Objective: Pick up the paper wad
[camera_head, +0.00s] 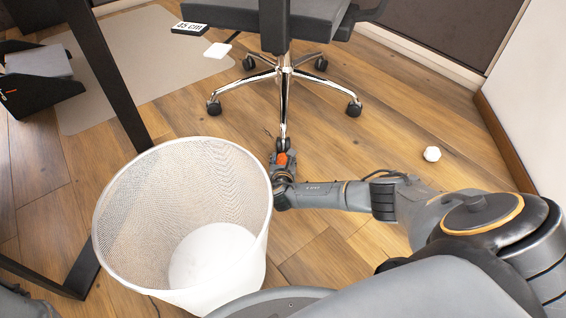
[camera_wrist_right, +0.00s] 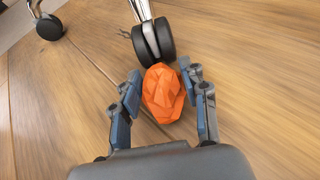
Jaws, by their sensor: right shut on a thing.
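An orange, faceted paper wad (camera_wrist_right: 162,92) sits between the two fingers of my right gripper (camera_wrist_right: 163,84) in the right wrist view. The fingers are shut on it from both sides. In the head view the orange wad (camera_head: 282,160) shows at the end of my right gripper (camera_head: 281,164), low near the floor beside a chair caster. My left gripper is not in view.
A white mesh bin (camera_head: 107,222) stands open left of my right gripper. A wheeled office chair (camera_head: 283,95) stands just beyond, and its caster (camera_wrist_right: 153,41) is close to the orange wad. A dark table leg (camera_head: 110,75) is at the left. Wood floor is clear at the right.

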